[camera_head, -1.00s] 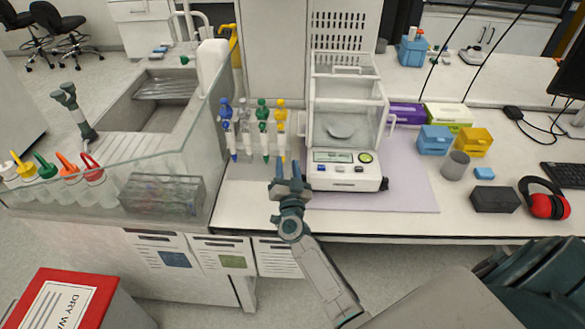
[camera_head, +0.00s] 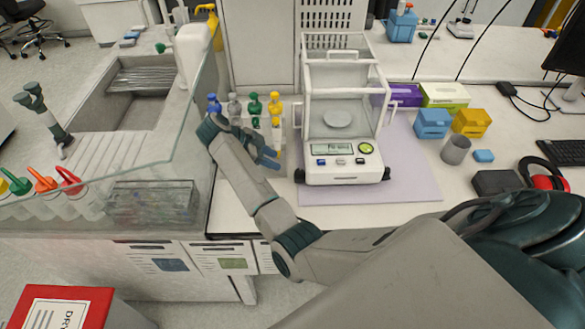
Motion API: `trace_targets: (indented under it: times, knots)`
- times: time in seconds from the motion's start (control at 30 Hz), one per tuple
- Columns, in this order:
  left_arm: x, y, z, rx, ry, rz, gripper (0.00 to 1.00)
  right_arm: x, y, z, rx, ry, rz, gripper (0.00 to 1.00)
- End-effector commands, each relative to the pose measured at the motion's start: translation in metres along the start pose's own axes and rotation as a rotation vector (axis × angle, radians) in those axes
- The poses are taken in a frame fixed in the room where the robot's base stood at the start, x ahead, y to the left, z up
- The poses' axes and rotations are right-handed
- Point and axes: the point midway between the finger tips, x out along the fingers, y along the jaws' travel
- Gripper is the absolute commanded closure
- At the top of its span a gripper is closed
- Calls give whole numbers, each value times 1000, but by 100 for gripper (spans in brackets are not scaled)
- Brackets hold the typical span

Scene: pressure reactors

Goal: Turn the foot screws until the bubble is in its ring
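The white balance (camera_head: 345,172) stands upright on a lilac mat. Its round yellow-green level (camera_head: 367,148) is at the front right of its panel; the bubble is too small to place. A dark foot screw (camera_head: 386,173) shows at the front right corner and another (camera_head: 299,174) at the front left. I see nothing held. My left gripper is not in view.
A glass-walled sink bench is at the left. Blue (camera_head: 432,124) and yellow (camera_head: 472,122) boxes and a grey cup (camera_head: 456,150) stand right of the lilac mat (camera_head: 415,185). The mat's right part is bare.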

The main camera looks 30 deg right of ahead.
Motion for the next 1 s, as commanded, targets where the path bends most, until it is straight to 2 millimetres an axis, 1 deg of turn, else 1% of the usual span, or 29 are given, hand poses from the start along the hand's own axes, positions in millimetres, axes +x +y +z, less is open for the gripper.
trace_targets:
  times: [0.03,0.3,0.43,0.5,0.7,0.97,1.0]
  knots:
    - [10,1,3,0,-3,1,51,12,0,4,1,2,1,63]
    - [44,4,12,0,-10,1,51,62,0,4,4,4,-2,63]
    - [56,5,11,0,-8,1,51,80,0,3,5,4,-2,63]
    - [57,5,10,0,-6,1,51,88,0,1,4,4,-2,63]
    - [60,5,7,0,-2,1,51,100,0,0,4,3,-3,63]
    - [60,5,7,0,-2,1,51,100,0,0,4,3,-3,63]
    - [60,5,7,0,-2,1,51,100,0,0,4,3,-3,69]
